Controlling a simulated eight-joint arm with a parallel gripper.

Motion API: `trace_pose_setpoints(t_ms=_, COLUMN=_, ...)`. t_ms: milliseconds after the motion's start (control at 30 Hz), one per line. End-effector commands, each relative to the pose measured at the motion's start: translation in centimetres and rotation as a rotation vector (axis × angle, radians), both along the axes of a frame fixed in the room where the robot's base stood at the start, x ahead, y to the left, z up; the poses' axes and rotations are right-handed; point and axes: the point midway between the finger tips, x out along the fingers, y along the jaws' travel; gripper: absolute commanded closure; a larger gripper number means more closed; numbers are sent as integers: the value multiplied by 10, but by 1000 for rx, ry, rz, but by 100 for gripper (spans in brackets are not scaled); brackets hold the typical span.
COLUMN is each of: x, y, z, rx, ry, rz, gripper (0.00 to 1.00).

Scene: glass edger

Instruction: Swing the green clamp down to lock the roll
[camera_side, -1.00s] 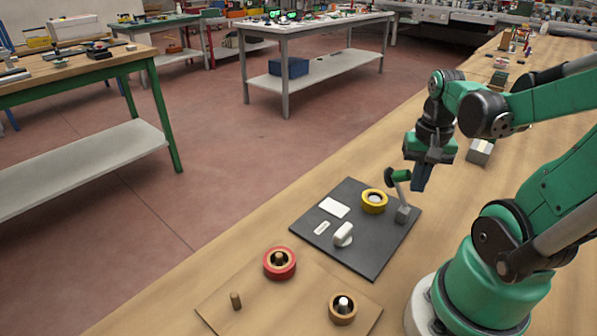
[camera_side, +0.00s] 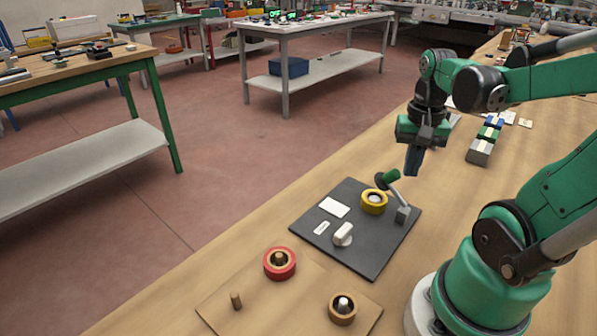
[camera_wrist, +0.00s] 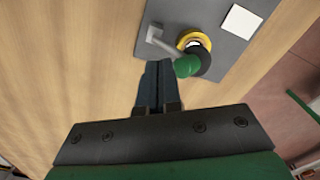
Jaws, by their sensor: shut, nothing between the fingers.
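The green clamp (camera_side: 391,175) has a green grip and a dark round pad on a grey lever. The lever rises from a grey block on the dark plate (camera_side: 355,255) and leans over the yellow roll (camera_side: 374,203), with the pad above the roll. My gripper (camera_side: 412,174) is shut and empty, up and to the right of the clamp's grip, with a small gap in the side view. In the wrist view its fingertips (camera_wrist: 158,66) are close beside the green end.
A white knob (camera_side: 343,234) and white labels are on the plate. In front, a wooden board (camera_side: 265,308) carries a red ring (camera_side: 280,264), a brown ring (camera_side: 342,309) and a peg (camera_side: 236,300). Coloured blocks (camera_side: 481,151) stand behind my gripper.

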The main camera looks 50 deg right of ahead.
Motion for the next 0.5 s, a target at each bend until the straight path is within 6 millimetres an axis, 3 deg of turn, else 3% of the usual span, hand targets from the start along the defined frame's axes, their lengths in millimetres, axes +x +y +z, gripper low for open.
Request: trace_pose_setpoints(t_ms=500, x=0, y=0, z=44, rx=0, ry=0, rz=0, gripper=100)
